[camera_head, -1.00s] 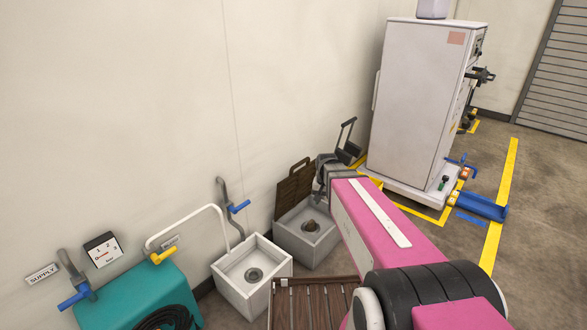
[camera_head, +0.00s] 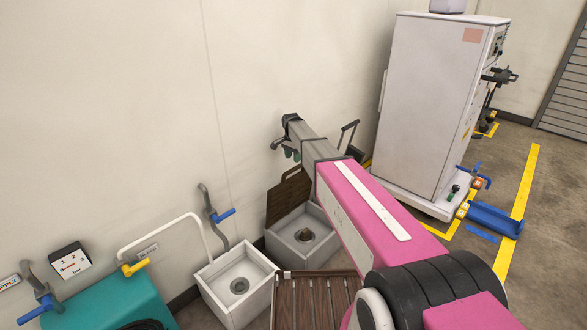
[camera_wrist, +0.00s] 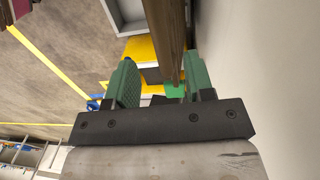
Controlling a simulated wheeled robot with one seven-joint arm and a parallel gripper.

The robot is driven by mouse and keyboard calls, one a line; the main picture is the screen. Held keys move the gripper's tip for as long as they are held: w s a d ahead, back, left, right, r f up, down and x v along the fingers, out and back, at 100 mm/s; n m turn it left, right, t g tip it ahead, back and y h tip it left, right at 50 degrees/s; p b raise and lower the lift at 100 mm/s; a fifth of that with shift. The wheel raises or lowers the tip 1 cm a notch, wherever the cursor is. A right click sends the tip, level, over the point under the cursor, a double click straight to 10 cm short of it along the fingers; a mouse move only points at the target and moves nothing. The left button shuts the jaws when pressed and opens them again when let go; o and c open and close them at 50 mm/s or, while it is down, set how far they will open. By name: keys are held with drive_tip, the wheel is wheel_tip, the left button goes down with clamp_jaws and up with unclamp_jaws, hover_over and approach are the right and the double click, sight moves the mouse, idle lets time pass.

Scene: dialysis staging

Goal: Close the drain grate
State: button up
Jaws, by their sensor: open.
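The drain grate (camera_head: 287,199) is a brown panel standing raised at the wall side of the rear white drain basin (camera_head: 277,236). The basin's inside, with a round drain, is uncovered. My gripper (camera_head: 291,154) is above the grate near the wall, with its green fingers directed downward. In the wrist view, the grate (camera_wrist: 170,38) appears edge-on as a brown strip reaching between the open green fingers (camera_wrist: 162,84). It lies nearer the right finger. I cannot tell whether either finger touches it.
A second white basin (camera_head: 212,287) stands at front left, with a brown slatted panel (camera_head: 312,302) beside it. A teal unit (camera_head: 110,303) is at lower left. A tall white machine (camera_head: 432,105) stands behind right. Open floor lies to the right.

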sight(294, 168)
drive_tip(key=shift+s+d+f, duration=0.1)
drive_tip(key=shift+f, duration=1.45)
drive_tip(key=shift+s+d+f, duration=0.1)
drive_tip(key=shift+f, duration=1.4)
